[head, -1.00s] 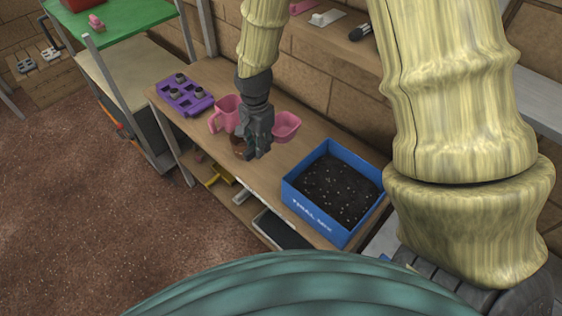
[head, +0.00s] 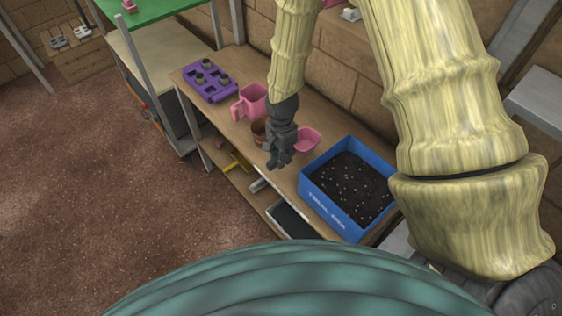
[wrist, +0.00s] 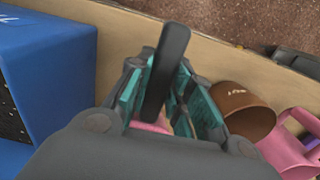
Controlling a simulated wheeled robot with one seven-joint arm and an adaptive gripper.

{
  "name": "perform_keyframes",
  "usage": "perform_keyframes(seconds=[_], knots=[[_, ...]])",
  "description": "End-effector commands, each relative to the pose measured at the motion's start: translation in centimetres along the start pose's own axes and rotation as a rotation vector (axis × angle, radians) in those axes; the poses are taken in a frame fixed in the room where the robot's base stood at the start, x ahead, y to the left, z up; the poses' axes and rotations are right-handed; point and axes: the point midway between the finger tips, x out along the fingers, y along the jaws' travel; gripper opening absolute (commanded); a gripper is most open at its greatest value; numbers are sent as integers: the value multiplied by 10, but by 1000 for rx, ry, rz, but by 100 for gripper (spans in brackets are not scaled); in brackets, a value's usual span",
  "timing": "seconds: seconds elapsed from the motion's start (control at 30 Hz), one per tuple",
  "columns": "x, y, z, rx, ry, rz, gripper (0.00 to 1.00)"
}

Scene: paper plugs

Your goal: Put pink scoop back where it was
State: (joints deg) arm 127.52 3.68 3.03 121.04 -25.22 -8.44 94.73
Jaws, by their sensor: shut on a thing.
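The pink scoop (head: 307,140) is held by my gripper (head: 279,158) above the wooden bench (head: 232,128), between a brown pot (head: 258,131) and a blue box of soil (head: 337,219). In the wrist view my gripper (wrist: 166,97) has its teal-padded fingers around the scoop's dark handle (wrist: 167,65). Only a little of the pink scoop (wrist: 152,128) shows there, and the wrist hides the rest. I cannot tell how high the scoop is above the bench.
The blue box (wrist: 50,75) and brown pot (wrist: 236,112) flank my gripper in the wrist view. A lower shelf holds a yellow item (head: 240,163).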

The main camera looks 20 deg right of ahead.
Motion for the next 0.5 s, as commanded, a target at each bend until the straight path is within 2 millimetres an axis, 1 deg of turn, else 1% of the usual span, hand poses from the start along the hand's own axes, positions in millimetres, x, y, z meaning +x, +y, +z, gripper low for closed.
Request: perform_keyframes(seconds=[0.17, 0.4, 0.5], knots=[[7, 1, 0, 1, 0, 2, 0], [30, 0, -1, 1, 1, 3, 0], [36, 0, -1, -1, 0, 2, 0]])
